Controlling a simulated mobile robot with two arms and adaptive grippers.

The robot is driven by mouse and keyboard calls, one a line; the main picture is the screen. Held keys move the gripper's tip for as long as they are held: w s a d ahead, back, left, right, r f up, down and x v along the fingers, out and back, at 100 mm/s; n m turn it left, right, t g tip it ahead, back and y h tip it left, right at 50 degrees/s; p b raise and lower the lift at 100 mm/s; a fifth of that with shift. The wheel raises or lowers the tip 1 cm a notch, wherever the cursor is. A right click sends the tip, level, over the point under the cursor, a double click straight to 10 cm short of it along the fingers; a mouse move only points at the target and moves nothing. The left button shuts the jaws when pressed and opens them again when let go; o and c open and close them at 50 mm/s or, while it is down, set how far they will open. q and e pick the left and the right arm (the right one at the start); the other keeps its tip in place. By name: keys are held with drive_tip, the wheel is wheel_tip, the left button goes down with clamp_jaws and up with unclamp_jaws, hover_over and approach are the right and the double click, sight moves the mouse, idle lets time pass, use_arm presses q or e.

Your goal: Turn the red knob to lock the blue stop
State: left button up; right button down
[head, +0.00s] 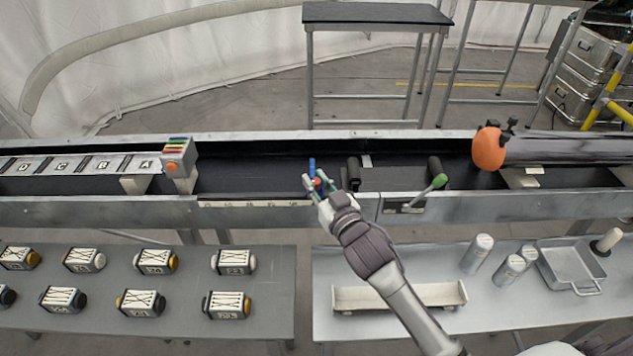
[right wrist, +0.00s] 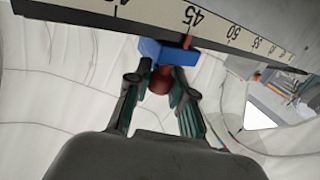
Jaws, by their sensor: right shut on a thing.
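The blue stop (head: 312,167) stands at the conveyor's near rail, at the right end of the number scale (head: 258,204). The red knob (head: 318,184) sits just in front of it. In the right wrist view the blue stop (right wrist: 168,52) is beside the scale near the 45 mark, and the red knob (right wrist: 160,80) is below it, between my fingers. My right gripper (head: 316,186) is shut on the red knob, with one finger on each side (right wrist: 163,92). My left gripper is not in view.
The conveyor's near rail (head: 120,212) runs across the view. Black rollers (head: 354,172) and a green-knobbed lever (head: 439,182) are right of the stop.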

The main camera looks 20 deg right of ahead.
drive_tip(key=shift+a+m+h, duration=0.1)
drive_tip(key=shift+m+h, duration=0.2)
drive_tip(key=shift+h, duration=0.2)
drive_tip(key=shift+m+h+b, duration=0.4)
drive_tip(key=shift+m+h, duration=0.1)
drive_tip(key=shift+h, duration=0.3)
drive_tip(key=c, duration=1)
unclamp_jaws()
drive_tip(key=shift+s, duration=0.1)
drive_tip(key=s, duration=1.2)
drive_tip(key=shift+d, duration=0.3)
drive_tip(key=shift+w, duration=0.1)
